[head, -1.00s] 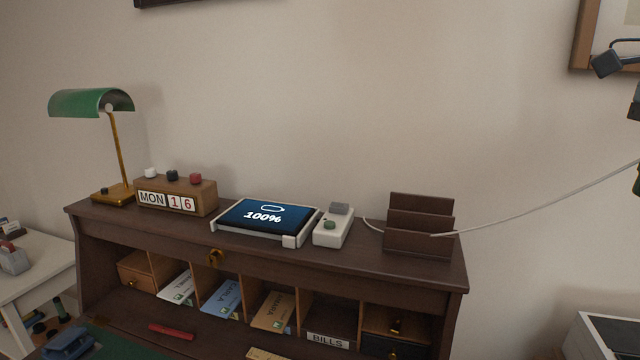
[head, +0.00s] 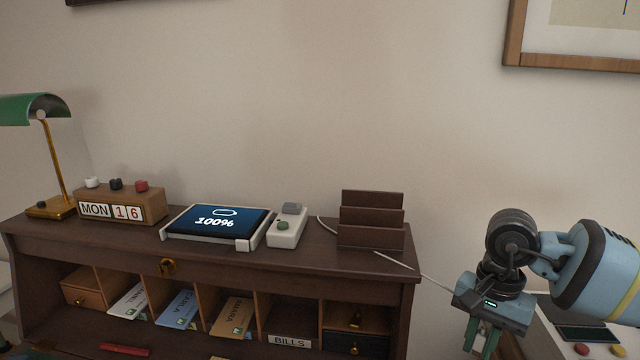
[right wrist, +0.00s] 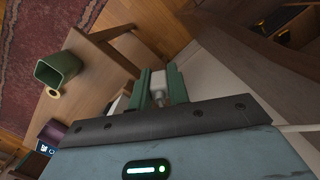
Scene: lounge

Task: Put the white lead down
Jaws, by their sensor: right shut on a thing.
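The right gripper is to the right of the desk, pointing down, lower than the desk top. In the right wrist view its green fingers (right wrist: 158,88) are shut on the white end of the lead (right wrist: 158,80). Part of the lead also shows at the right of that view. My left gripper is not in view.
On the desk top (head: 330,264) stand a tablet reading 100% (head: 216,221), a calendar block (head: 120,207) and a green lamp (head: 45,113). A light unit with coloured buttons (head: 600,350) is at the lower right. A green bin (right wrist: 54,70) shows in the wrist view.

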